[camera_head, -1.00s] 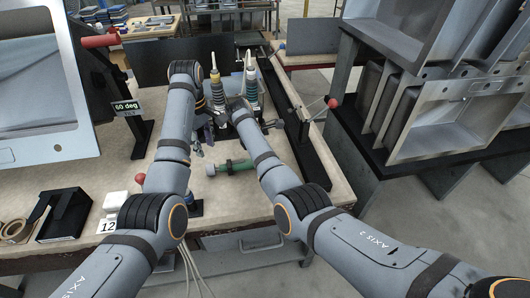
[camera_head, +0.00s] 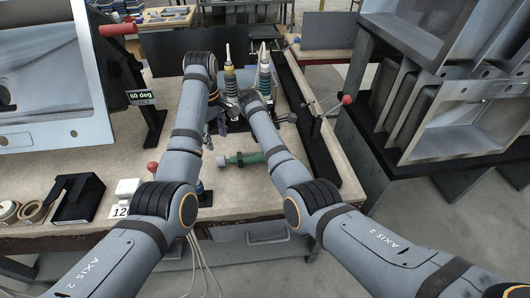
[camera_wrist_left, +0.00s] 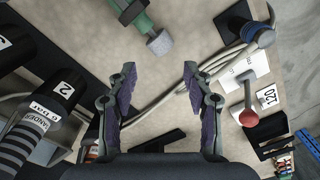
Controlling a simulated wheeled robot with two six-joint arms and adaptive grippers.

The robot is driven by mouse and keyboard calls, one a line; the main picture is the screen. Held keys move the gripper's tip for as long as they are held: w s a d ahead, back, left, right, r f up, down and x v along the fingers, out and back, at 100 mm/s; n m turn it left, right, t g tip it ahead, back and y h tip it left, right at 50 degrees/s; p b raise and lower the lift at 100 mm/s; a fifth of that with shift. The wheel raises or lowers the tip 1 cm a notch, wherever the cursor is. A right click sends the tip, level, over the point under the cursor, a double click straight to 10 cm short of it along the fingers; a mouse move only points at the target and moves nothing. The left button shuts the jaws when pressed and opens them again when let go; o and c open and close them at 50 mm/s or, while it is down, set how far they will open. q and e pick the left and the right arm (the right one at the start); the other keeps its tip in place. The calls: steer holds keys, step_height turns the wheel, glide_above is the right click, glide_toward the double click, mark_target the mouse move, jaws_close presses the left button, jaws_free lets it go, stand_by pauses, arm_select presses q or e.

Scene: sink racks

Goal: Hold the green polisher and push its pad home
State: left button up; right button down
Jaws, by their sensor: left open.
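The green polisher (camera_head: 248,158) lies level over the bench, partly behind my right arm. Its pale grey round pad (camera_head: 221,160) points left. In the left wrist view the polisher (camera_wrist_left: 140,20) shows at the top, with the pad (camera_wrist_left: 160,43) at its lower end. Dark jaw-like pieces cross the green body there; I cannot tell whether they are my right gripper. My left gripper (camera_head: 211,138) is open and empty, just beyond and left of the pad. Its two fingers (camera_wrist_left: 159,75) are spread in the left wrist view, apart from the pad. My right arm hides its own gripper end.
A red-knobbed lever (camera_head: 347,99) is at right. A black holder (camera_head: 76,199) and tape rolls (camera_head: 32,211) lie at front left. Cables cross the bench.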

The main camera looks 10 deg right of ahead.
mark_target(219, 159)
arm_select(q)
steer(key=shift+o, duration=0.5)
steer(key=shift+a, duration=0.1)
steer(key=s+a+n+t+h, duration=0.2)
steer(key=a+n+h, duration=0.25)
steer(key=n, duration=0.35)
steer(key=x, duration=1.1)
steer(key=shift+s+d+f, duration=0.1)
steer(key=shift+f, duration=0.25)
jaws_close()
